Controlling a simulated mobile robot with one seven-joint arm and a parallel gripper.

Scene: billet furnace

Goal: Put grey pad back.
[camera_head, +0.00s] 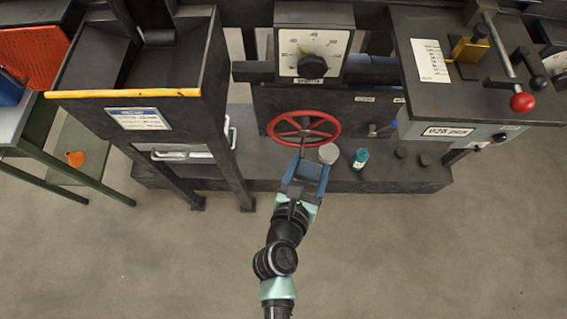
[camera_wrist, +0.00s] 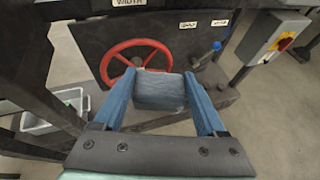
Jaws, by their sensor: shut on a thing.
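The grey pad (camera_wrist: 160,92) is a blue-grey block between the two blue fingers in the wrist view. My gripper (camera_wrist: 162,88) is shut on it, one finger on each side. In the head view my gripper (camera_head: 307,170) is in front of the red handwheel, above the front of the dark base ledge. The pad (camera_head: 308,170) shows there as a grey-blue patch between the fingers. Its underside and far side are hidden.
The red handwheel (camera_head: 304,129) is just beyond my gripper, under a dial (camera_head: 313,54). A pale round item (camera_head: 328,153) and a teal bottle (camera_head: 361,158) stand on the dark ledge (camera_head: 408,178). A hopper (camera_head: 135,96) stands left. The front floor is open.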

